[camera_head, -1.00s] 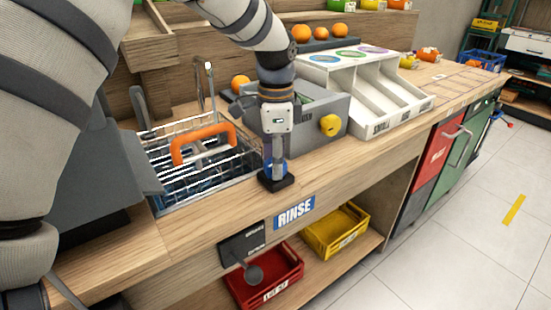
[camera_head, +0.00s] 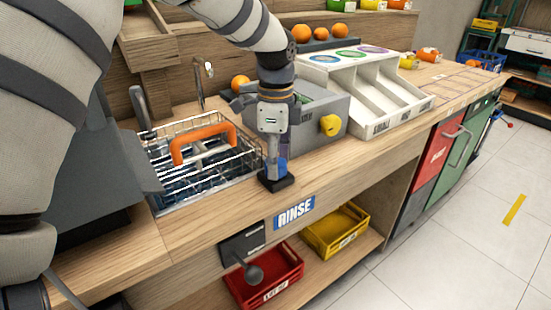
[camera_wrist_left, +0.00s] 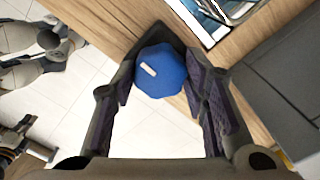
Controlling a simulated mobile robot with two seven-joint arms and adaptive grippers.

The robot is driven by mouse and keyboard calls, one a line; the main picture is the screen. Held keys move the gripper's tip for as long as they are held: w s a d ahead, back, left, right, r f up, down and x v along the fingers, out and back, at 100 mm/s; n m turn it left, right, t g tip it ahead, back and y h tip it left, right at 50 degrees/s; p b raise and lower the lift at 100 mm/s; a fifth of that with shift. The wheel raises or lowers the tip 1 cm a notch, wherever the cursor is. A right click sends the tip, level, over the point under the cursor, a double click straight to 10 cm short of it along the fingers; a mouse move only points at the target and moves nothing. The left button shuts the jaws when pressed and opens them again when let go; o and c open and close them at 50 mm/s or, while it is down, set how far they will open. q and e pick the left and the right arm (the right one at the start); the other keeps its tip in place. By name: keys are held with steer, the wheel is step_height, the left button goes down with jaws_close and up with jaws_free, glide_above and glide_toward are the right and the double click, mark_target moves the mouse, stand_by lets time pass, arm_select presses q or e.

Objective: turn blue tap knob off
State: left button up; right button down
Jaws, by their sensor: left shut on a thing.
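The blue tap knob (camera_head: 281,165) stands on a dark base (camera_head: 277,184) on the counter, in front of the rinse basin. In the left wrist view the knob (camera_wrist_left: 162,72) is a faceted blue block with a short white mark on its top. My left gripper (camera_head: 275,170) points down over the knob and is shut on it, with one finger on each side in the wrist view. The fingers hide part of the knob in the head view. The curved metal tap (camera_head: 199,84) stands behind the basin, with no clear stream under its spout. My right gripper is not in view.
A wire basket (camera_head: 205,166) with an orange handle (camera_head: 190,137) sits in the basin, left of the knob. A grey machine with a yellow knob (camera_head: 330,125) and a white sorting tray (camera_head: 388,117) stand to the right. A RINSE sign (camera_head: 295,211) is on the counter front.

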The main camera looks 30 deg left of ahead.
arm_select(q)
steer(key=o, duration=1.1)
steer(key=shift+o, duration=0.2)
step_height(320, 180, up, 12)
